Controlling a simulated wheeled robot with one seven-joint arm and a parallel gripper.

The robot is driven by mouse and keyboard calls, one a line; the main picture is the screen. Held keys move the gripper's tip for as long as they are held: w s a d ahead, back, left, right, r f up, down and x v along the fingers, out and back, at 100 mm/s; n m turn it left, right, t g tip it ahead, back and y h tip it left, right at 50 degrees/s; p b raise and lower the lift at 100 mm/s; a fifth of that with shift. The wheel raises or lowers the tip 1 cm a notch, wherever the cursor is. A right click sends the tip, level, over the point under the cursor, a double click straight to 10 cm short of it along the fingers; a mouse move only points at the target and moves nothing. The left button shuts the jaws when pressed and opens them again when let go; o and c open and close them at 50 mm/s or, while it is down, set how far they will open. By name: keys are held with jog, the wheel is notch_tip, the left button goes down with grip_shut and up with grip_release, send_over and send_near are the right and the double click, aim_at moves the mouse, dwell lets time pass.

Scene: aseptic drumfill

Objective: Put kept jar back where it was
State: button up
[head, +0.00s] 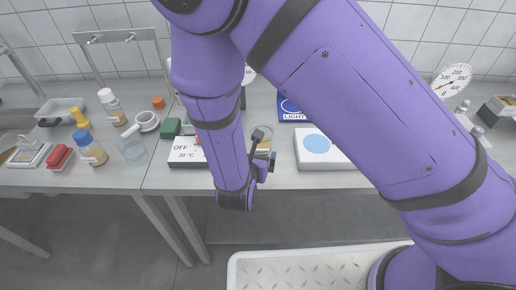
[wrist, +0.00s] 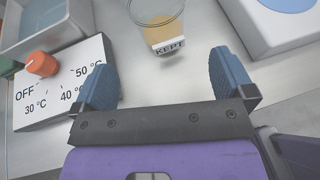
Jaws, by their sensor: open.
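The kept jar (wrist: 166,30) is a clear round vessel with amber contents and a white KEPT label. It stands at the top middle of the wrist view, its upper part cut off by the frame edge. My gripper (wrist: 164,80) is open and empty, its two blue fingers spread to either side below the jar. The jar appears beyond the fingertips, with bare metal bench between. In the head view a small amber part of the jar (head: 264,146) shows beside my wrist, which hides the rest.
A white control panel (wrist: 68,82) with an orange knob (wrist: 41,64) and a grey metal bath (wrist: 50,28) are left of the jar. A white box with a blue disc (head: 318,145) is right.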

jog(key=shift+v, duration=1.3)
jog(key=w+d+r+m+g+h, duration=0.1)
jog(key=d+r+m+g+h, duration=0.6)
jog(key=d+r+m, duration=1.2)
jog(key=s+d+r+m+y, duration=0.5)
jog(key=s+r+m, duration=0.2)
jog(key=s+r, duration=0.1)
jog(key=s+d+r+m+y, duration=0.5)
jog(key=s+d+r+m, duration=0.1)
jog(key=s+r+m, duration=0.1)
jog(key=shift+s+r+g, duration=0.3)
jog(key=shift+s+r, duration=0.5)
jog(key=shift+r, duration=0.45)
